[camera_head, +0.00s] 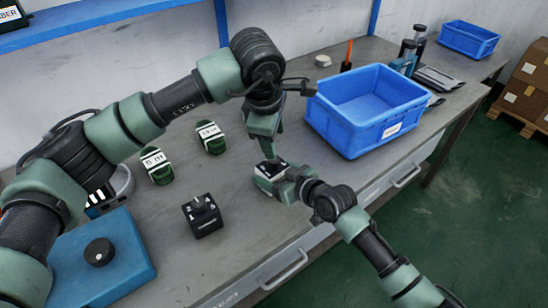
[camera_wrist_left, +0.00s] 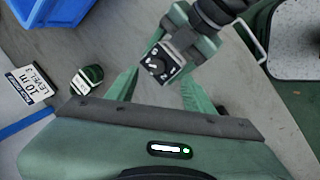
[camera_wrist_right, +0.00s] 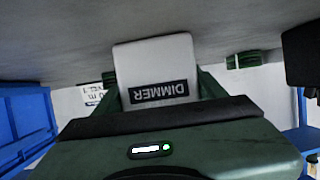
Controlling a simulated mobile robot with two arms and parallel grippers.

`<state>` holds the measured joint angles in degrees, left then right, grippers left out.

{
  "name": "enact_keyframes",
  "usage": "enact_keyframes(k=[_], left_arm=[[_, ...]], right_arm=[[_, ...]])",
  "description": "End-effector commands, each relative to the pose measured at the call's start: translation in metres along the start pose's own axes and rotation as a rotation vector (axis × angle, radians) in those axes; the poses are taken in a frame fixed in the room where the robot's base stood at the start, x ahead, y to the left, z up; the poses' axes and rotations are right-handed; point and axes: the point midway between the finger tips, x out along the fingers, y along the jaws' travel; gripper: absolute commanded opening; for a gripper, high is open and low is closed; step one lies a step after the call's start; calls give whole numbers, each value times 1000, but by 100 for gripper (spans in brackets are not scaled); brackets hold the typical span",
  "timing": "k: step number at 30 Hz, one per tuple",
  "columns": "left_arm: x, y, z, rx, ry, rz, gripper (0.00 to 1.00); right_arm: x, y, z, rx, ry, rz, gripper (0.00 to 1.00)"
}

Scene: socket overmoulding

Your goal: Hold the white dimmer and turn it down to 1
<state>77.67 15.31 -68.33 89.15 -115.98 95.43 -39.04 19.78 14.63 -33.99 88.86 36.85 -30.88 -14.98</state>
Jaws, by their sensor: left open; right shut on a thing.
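The white dimmer (camera_head: 268,171) is a small box on the grey table in the middle of the head view, partly hidden by my grippers. In the left wrist view the dimmer (camera_wrist_left: 161,64) shows a dark top face with a black knob and white marks. My left gripper (camera_head: 267,152) is open just above it, its fingers (camera_wrist_left: 160,85) spread on either side of the knob in that view. My right gripper (camera_head: 281,184) is shut on the dimmer's body. The right wrist view shows the dimmer's white side with a DIMMER label (camera_wrist_right: 157,92) between the fingers.
A black box with a knob (camera_head: 203,217) stands left of the dimmer. A blue box with a black knob (camera_head: 128,258) is at the lower left. Two dark green labelled items (camera_head: 157,166) (camera_head: 211,137) lie behind. A blue crate (camera_head: 350,140) stands right. The table's front edge is close.

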Motion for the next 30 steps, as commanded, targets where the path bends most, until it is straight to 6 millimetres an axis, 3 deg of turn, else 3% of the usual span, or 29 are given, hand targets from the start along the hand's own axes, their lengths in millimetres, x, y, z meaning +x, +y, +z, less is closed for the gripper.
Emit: enact_keyframes(k=[6, 12, 20, 30], left_arm=[[-7, -1, 10, 617, 112, -11, 52], [-10, -2, 12, 994, 182, -53, 52], [-2, -2, 10, 1139, 206, -78, 52], [60, 0, -3, 1137, 203, -80, 52]], right_arm=[[0, 0, 0, 0, 0, 0, 26], [0, 0, 0, 0, 0, 0, 26], [0, 0, 0, 0, 0, 0, 26], [0, 0, 0, 0, 0, 0, 26]])
